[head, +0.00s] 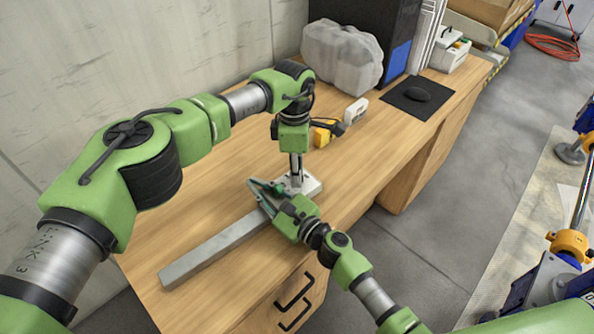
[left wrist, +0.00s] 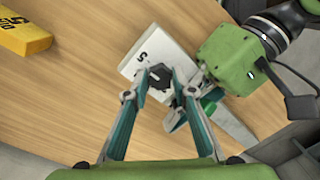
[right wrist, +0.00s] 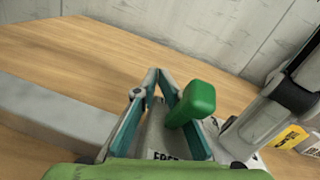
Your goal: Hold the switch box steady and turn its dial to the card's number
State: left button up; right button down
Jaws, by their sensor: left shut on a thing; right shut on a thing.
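The switch box (head: 313,187) is a pale box lying on the wooden bench, near its front edge. Its black dial (left wrist: 158,84) sits between the fingertips of my left gripper (left wrist: 160,76), which points down and is shut on it. A dark mark like a 5 shows on the box's face beside the dial. My right gripper (right wrist: 157,76) is shut at the box's near side, beside a green knob (right wrist: 192,103); its exact contact is partly hidden. The yellow card (head: 322,134) stands behind the box; in the left wrist view the card (left wrist: 25,35) seems to read 5.
A long grey bar (head: 213,250) lies on the bench at left of the box. A small white object (head: 356,110), a wrapped bundle (head: 342,55) and a mouse pad (head: 402,103) are farther back. The bench's front edge is close to my right arm.

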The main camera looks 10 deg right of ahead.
pick_arm(q)
jog(key=shift+w+a+f, duration=0.1)
jog(key=shift+w+a, duration=0.05)
jog(key=shift+a, duration=0.25)
pick_arm(e)
jog(key=shift+w+d+f, duration=0.1)
jog(key=shift+d+f, duration=0.3)
jog(key=shift+f, duration=0.1)
pick_arm(q)
jog(key=o, duration=1)
jog(key=shift+o, duration=0.6)
jog(key=shift+d, duration=0.1)
pick_arm(e)
jog(key=shift+a, duration=0.1)
pick_arm(q)
jog(key=shift+d, duration=0.15)
notch_tip(320, 180, up, 12)
pick_arm(e)
jog(key=shift+a, duration=0.15)
jog(key=c, duration=2)
grip_release()
pick_arm(q)
jog(key=shift+a, duration=0.25)
pick_arm(e)
jog(key=shift+o, duration=0.4)
jog(key=shift+a, duration=0.1)
